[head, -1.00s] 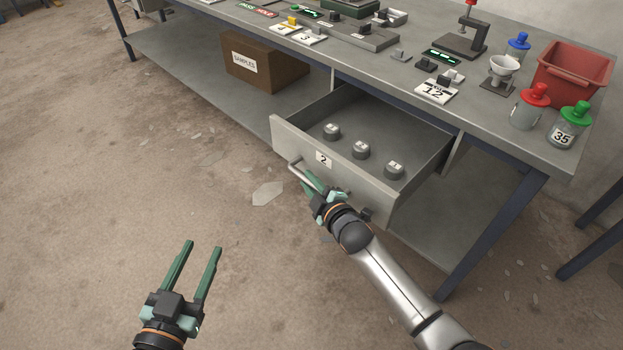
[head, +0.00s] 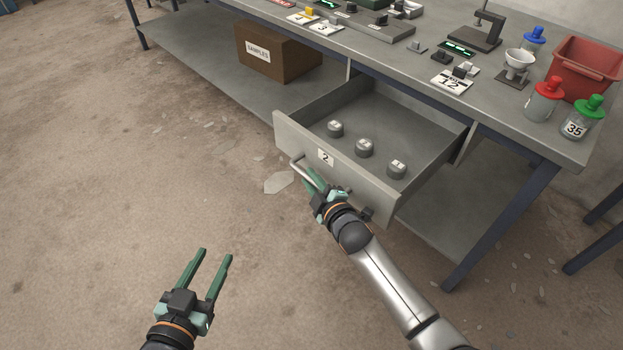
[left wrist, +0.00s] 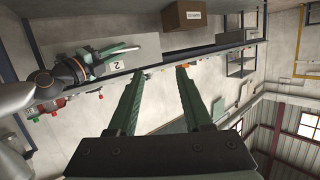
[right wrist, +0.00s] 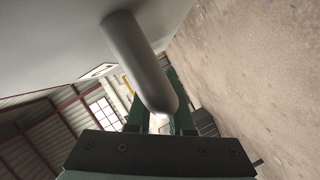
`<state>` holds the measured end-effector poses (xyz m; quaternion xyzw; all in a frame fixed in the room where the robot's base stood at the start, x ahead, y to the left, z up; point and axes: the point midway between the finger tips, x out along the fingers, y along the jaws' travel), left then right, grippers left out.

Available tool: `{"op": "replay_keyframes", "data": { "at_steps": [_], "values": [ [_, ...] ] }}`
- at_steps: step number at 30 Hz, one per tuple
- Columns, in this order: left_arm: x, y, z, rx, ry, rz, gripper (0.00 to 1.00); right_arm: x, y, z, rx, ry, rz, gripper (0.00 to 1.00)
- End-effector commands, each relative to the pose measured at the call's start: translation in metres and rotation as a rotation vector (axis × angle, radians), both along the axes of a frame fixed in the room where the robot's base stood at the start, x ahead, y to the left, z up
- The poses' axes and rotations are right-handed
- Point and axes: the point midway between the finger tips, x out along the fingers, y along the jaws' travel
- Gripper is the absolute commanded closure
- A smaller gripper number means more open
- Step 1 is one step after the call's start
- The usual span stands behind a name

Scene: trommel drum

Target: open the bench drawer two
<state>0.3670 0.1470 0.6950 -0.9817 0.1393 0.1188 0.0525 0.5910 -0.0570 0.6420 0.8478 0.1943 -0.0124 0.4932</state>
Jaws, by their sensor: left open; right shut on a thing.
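The bench drawer two (head: 350,172) stands pulled well out from under the bench, with a label "2" on its front. Inside the drawer are three grey knobbed weights (head: 364,148). My left gripper (head: 210,262) is open and empty, over the floor left of the drawer. The left wrist view shows its two fingers apart (left wrist: 160,95).
The bench top (head: 425,62) holds several items, including a red bin (head: 580,70), a red-capped bottle (head: 543,102), a green-capped bottle (head: 582,120) and a small white bowl (head: 519,60). A "SAMPLES" box (head: 275,55) sits on the lower shelf. The floor in front is clear.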

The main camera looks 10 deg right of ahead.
Motion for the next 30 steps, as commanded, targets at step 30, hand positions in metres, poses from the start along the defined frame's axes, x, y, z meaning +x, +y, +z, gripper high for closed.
{"op": "replay_keyframes", "data": {
  "at_steps": [30],
  "values": [
    [-0.038, -0.002, -0.069, -0.004, 0.317, 0.019, 0.50, -0.035, -0.012, 0.009, -0.002, 0.002, 0.000, 0.50]
  ]
}}
